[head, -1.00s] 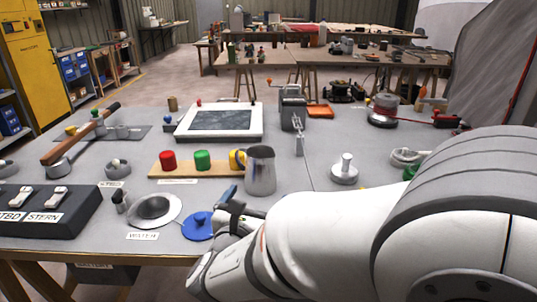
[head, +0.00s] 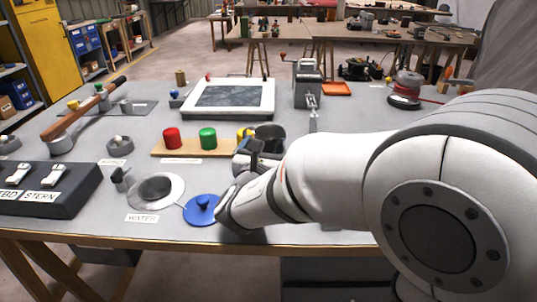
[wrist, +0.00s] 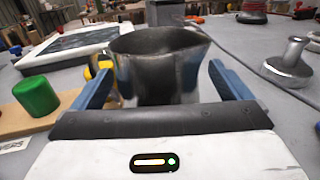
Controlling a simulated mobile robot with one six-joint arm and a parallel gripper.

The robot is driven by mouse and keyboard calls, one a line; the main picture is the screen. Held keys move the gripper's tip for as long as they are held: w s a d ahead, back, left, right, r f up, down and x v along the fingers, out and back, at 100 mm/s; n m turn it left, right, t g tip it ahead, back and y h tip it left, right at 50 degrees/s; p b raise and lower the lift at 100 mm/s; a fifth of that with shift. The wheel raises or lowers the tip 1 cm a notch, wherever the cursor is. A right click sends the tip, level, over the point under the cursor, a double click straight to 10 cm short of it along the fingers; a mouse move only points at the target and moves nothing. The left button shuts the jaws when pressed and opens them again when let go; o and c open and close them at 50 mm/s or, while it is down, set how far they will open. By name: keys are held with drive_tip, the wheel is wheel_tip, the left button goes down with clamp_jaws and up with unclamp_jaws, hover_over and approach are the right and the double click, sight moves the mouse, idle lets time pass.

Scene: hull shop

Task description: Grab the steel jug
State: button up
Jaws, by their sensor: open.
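The steel jug (wrist: 160,65) stands upright on the grey table, and its open rim faces up in the wrist view. In the head view only its upper part (head: 270,137) shows, behind my gripper and forearm. My gripper (wrist: 160,88) is open, with one blue finger on each side of the jug. The fingers appear level with the jug's body; I cannot tell whether either one touches it. In the head view my gripper (head: 252,160) is partly hidden by my own arm. The jug's base is hidden.
A wooden board with a red knob (head: 172,138), a green knob (head: 208,139) and a yellow knob (head: 245,133) lies just left of the jug. A blue disc (head: 201,210) and a round metal dish (head: 156,191) are nearer the front edge. A metal stamp-like piece (wrist: 290,65) stands to the right.

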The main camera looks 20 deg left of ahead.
drive_tip(key=shift+s, duration=0.1)
drive_tip(key=c, duration=1.3)
drive_tip(key=shift+r, duration=0.15)
